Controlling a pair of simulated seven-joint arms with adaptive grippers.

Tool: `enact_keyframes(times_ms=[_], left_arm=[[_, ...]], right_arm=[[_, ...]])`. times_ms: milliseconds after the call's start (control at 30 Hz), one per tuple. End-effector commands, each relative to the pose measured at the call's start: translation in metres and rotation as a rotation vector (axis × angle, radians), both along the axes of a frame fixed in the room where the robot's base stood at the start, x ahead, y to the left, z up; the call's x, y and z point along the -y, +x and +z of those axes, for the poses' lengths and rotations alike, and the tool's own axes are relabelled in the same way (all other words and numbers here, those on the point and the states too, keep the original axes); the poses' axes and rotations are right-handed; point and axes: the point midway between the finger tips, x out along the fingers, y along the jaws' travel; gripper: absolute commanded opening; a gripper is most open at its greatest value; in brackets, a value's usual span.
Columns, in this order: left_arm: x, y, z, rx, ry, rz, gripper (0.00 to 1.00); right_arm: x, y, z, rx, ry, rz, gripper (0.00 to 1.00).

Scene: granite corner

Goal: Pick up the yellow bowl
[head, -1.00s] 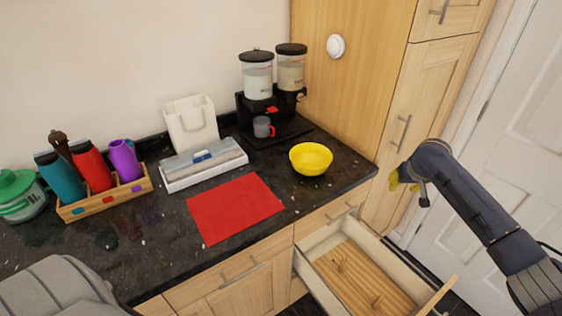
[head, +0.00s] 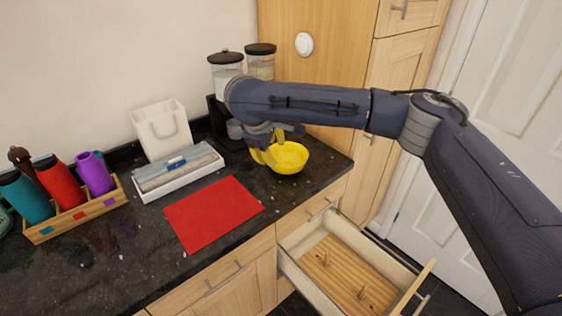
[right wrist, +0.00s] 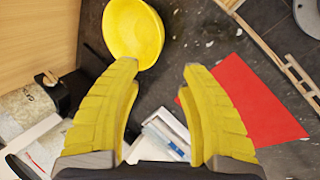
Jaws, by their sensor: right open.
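The yellow bowl (head: 290,160) sits upright on the dark counter near its right end, to the right of the red mat. It also shows in the right wrist view (right wrist: 133,32), just beyond the fingertips and nearer the left finger. My right gripper (head: 268,150) is at the bowl's left side, close to its rim, with yellow fingers that partly cover it. In the right wrist view the fingers (right wrist: 160,68) are spread apart with nothing between them. Whether a finger touches the bowl is unclear. My left gripper is not in view.
A red mat (head: 213,212) lies left of the bowl. Behind are a white tray (head: 180,176), a white bag-like holder (head: 160,130) and a dispenser (head: 226,65) partly hidden by my right arm. A bottle crate (head: 75,216) stands left. An open drawer (head: 350,270) juts out below.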

Motion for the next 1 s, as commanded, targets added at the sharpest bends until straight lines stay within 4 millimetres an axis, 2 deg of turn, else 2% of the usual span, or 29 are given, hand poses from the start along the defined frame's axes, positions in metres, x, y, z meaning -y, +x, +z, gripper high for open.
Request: enact_keyframes(times_ms=[33, 300, 500, 867, 1000], left_arm=[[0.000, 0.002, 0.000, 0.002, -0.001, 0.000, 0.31], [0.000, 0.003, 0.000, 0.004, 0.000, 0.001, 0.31], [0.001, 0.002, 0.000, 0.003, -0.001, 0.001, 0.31], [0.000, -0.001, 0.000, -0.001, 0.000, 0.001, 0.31], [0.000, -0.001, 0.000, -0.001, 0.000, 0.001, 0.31]], right_arm=[[0.002, 0.003, -0.010, -0.005, 0.001, -0.004, 0.43], [0.010, 0.025, -0.053, -0.004, 0.002, -0.004, 0.43], [0.014, 0.038, -0.077, -0.003, 0.004, -0.004, 0.43], [0.017, 0.047, -0.094, -0.001, 0.003, -0.002, 0.43], [0.019, 0.054, -0.108, -0.002, 0.002, -0.005, 0.43]])
